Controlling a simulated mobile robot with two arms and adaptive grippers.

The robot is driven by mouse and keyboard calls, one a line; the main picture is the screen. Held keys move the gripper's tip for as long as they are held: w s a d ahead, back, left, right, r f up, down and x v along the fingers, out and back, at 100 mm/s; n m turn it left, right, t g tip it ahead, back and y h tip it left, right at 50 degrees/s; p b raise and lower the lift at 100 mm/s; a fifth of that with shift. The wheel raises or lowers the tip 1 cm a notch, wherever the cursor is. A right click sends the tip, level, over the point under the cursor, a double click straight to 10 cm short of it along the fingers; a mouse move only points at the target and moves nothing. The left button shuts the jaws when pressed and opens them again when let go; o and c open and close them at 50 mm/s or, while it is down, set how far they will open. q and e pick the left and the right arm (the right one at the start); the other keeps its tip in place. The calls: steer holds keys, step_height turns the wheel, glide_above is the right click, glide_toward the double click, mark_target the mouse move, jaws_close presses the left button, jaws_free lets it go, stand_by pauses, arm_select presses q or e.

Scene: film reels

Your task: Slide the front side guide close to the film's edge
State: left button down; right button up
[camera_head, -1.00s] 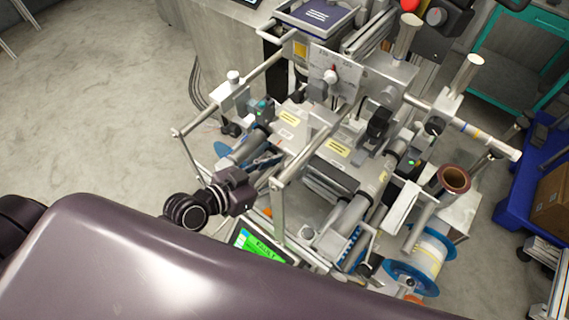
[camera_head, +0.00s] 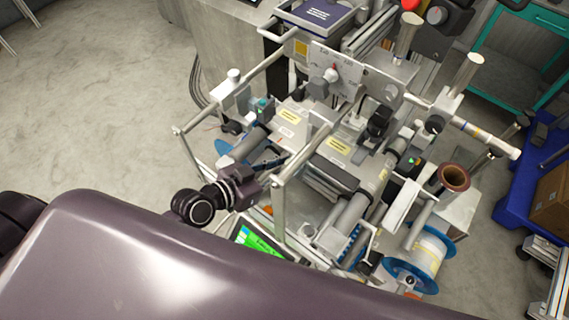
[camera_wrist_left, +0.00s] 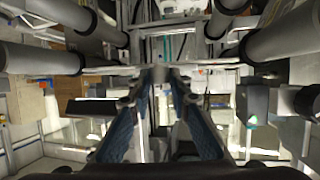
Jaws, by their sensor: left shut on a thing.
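My left gripper (camera_head: 272,163) reaches into the left front of the machine, between its grey rollers. In the left wrist view its two blue-padded fingers (camera_wrist_left: 160,78) converge and are shut on a small grey part between the tips, at the place of the front side guide (camera_wrist_left: 160,72). The fingers hide most of the guide. I cannot make out the film's edge or its gap to the guide. My right gripper is in neither view.
Rollers (camera_head: 352,215) and upright posts (camera_head: 279,212) crowd close around the left gripper. A green-lit screen (camera_head: 258,243) is below it. A blue-flanged reel (camera_head: 424,262) and a brown roll (camera_head: 454,178) are at the right. Open floor (camera_head: 90,100) lies left.

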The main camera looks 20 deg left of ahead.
arm_select(q)
steer(key=shift+w+d+r, duration=0.15)
steer(key=shift+w+d, duration=0.05)
steer(key=shift+w, duration=0.4)
steer(key=shift+w+d, duration=0.1)
steer(key=shift+w, duration=0.1)
steer(key=c, duration=1.8)
jaws_free()
steer(key=shift+o, duration=0.2)
steer(key=shift+s, duration=0.2)
steer(key=v, duration=1.1)
steer(key=shift+s+a, duration=0.25)
steer(key=shift+s, duration=0.05)
